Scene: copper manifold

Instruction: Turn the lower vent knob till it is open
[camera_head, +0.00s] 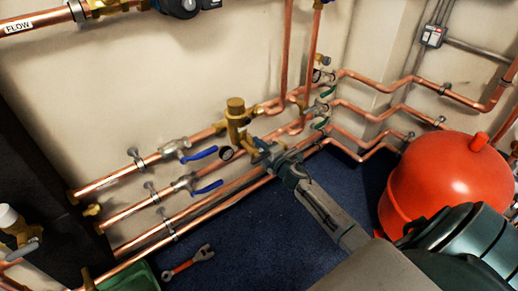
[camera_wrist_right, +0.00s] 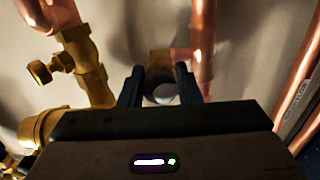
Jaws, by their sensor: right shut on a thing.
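My right gripper (camera_head: 262,155) reaches in from the lower right, at the copper pipes just below a brass fitting (camera_head: 236,118). In the right wrist view, the two dark fingers of my right gripper (camera_wrist_right: 160,90) are closed on the sides of a small round knob, the lower vent knob (camera_wrist_right: 162,94), whose pale grey end shows between them. A brass body (camera_wrist_right: 160,60) shows just behind it. In the head view the knob is hidden by the gripper. I cannot tell how far the knob is turned. My left gripper is not in view.
A red tank (camera_head: 440,180) stands at the right. A wrench (camera_head: 190,262) lies on the blue floor (camera_head: 245,250) near a green bin (camera_head: 130,277).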

